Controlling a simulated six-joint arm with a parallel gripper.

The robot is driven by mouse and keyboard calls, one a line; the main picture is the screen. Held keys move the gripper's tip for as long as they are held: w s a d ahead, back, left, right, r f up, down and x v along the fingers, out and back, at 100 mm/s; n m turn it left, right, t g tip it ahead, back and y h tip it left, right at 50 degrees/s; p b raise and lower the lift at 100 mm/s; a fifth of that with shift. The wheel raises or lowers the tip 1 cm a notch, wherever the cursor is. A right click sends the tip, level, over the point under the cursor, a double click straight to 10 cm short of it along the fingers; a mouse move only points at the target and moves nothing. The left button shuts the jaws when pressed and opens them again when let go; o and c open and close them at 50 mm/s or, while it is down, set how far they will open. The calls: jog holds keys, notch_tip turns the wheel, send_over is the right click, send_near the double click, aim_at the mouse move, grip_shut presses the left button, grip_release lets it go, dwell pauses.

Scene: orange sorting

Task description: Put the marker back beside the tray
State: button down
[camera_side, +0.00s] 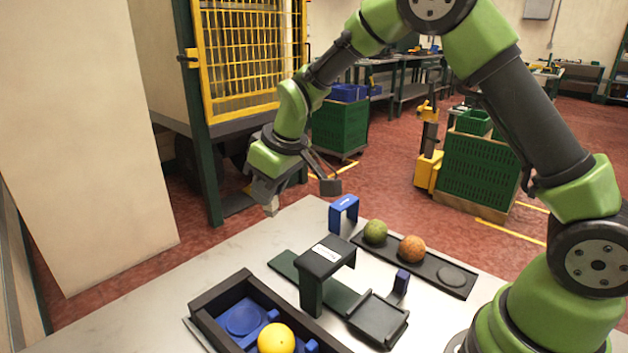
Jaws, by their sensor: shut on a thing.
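My gripper (268,200) hangs over the back left of the table, pointing down. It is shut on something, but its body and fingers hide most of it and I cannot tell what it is. A long black tray (432,277) lies at the back right. It holds a green fruit (375,231) and an orange, rough fruit (411,249), and a round seat at its right end is empty. A small dark blue block (401,281) stands beside this tray, on its near side. I cannot tell which thing is the marker.
A blue arch (344,211) stands behind the tray's left end. A black stand with a white label (325,256) rises mid-table over a dark green strip ending in a square pan (379,318). A black box (213,311) at front holds a yellow-orange fruit (276,339).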

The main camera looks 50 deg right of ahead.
jog(key=shift+w+a+f+n+y, duration=0.2)
jog(key=shift+w+a+f+n, duration=0.65)
jog(key=shift+f, duration=1.45)
jog(key=shift+w+a+f+n+y, duration=0.2)
jog(key=shift+w+a+f, duration=1.15)
jog(key=shift+f, duration=0.9)
jog(key=shift+w+a+f+n+y, duration=0.2)
jog(key=shift+w+a+f+n, duration=0.5)
jog(key=shift+w+f, duration=1.15)
jog(key=shift+s+a+f, duration=0.1)
jog(key=shift+s+f, duration=0.15)
jog(key=shift+f, duration=0.3)
jog(key=shift+s+a+f, duration=0.1)
jog(key=shift+s+f, duration=0.15)
jog(key=shift+f, duration=0.3)
jog(key=c, duration=0.5)
grip_release()
jog(key=shift+r, duration=0.1)
notch_tip(320, 180, up, 8)
